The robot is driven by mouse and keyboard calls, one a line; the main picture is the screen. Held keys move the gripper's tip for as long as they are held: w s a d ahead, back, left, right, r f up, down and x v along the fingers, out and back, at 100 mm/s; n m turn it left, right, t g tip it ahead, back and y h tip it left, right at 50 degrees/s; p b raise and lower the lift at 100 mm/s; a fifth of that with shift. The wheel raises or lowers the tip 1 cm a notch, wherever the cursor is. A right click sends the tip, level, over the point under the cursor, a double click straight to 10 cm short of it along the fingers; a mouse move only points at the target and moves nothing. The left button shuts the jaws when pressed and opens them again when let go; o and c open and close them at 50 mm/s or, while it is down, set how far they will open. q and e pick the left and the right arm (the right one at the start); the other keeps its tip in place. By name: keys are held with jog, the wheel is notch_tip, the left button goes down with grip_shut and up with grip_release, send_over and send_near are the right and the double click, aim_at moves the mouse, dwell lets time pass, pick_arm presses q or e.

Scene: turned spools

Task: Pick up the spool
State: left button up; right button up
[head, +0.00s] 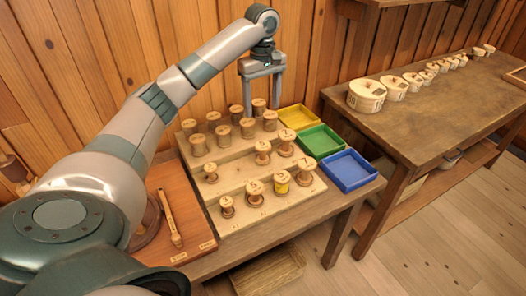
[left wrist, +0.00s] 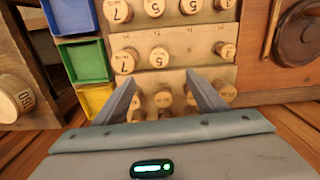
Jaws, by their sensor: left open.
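Several turned wooden spools stand in rows on a stepped wooden rack (head: 240,172). Plain pale spools (head: 223,137) fill the back rows. My left gripper (head: 262,104) is open and empty, pointing down above the back rows. In the left wrist view its fingers (left wrist: 163,80) spread on either side of back-row spools (left wrist: 162,98), apart from them as far as I can tell. Which spool is meant is not clear. My right gripper is out of view.
Yellow (head: 299,117), green (head: 320,141) and blue (head: 348,170) trays stand right of the rack, empty. A board with a wooden tool (head: 171,218) lies to its left. Numbered round boxes (head: 366,95) line another table (head: 420,125). A plank wall stands close behind.

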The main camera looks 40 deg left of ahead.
pick_arm(q)
jog(key=p, duration=0.2)
send_over(262, 144)
notch_tip(262, 144, down, 6)
notch_tip(262, 144, down, 6)
jog(key=shift+s+d+r+p, duration=0.1)
jog(key=shift+r+p, duration=0.15)
jog(key=shift+p, duration=0.2)
jog(key=shift+f, duration=0.45)
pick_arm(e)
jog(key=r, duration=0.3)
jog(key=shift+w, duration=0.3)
